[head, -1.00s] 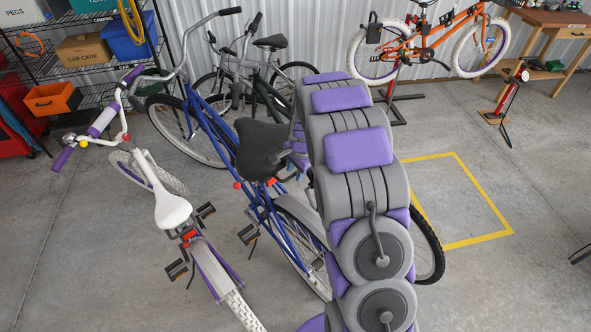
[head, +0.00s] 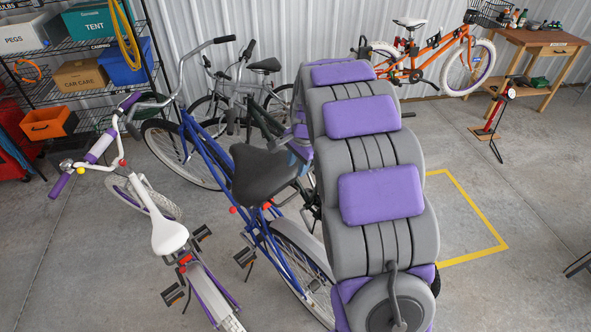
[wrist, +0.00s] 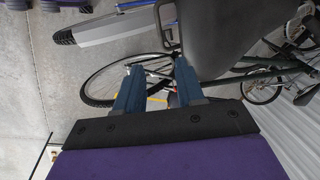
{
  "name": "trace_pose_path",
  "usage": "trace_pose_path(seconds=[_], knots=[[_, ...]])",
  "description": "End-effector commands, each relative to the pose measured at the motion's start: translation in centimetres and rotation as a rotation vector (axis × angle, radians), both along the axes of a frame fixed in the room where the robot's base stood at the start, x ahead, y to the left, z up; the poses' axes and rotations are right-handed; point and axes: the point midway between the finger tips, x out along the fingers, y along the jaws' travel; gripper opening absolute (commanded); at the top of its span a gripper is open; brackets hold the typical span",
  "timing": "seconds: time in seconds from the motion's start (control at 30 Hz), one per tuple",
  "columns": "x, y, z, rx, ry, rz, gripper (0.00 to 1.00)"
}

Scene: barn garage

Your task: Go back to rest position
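My arm stands large in the middle right of the head view, in grey and purple segments. My gripper shows in the wrist view (wrist: 157,88) as two blue fingers apart, with no object visible between them. In the head view its fingers are mostly hidden behind my arm, close to the black saddle (head: 262,172) of the blue bicycle (head: 205,150). In the wrist view a dark saddle-like shape (wrist: 222,38) lies just beyond the fingers; I cannot tell if they touch. A bicycle wheel (wrist: 92,82) shows behind.
A white bicycle (head: 170,235) stands at left. More bicycles (head: 240,95) stand behind the blue one. An orange bicycle (head: 432,55), a red pump (head: 497,108) and a wooden workbench (head: 545,42) are at back right. Shelves (head: 90,92) stand at left. Floor inside the yellow outline (head: 470,207) is clear.

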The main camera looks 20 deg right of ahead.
Motion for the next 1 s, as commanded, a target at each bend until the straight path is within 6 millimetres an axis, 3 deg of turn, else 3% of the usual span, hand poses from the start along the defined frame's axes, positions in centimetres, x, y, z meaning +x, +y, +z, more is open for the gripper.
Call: trace_pose_path(seconds=[0.67,0.77,1.0], knots=[[-0.7,0.4,0.8,-0.003,0.004,0.019,0.38],[-2.4,1.5,1.8,-0.014,0.014,0.077,0.38],[-10.4,5.7,4.9,-0.046,0.072,0.333,0.38]])
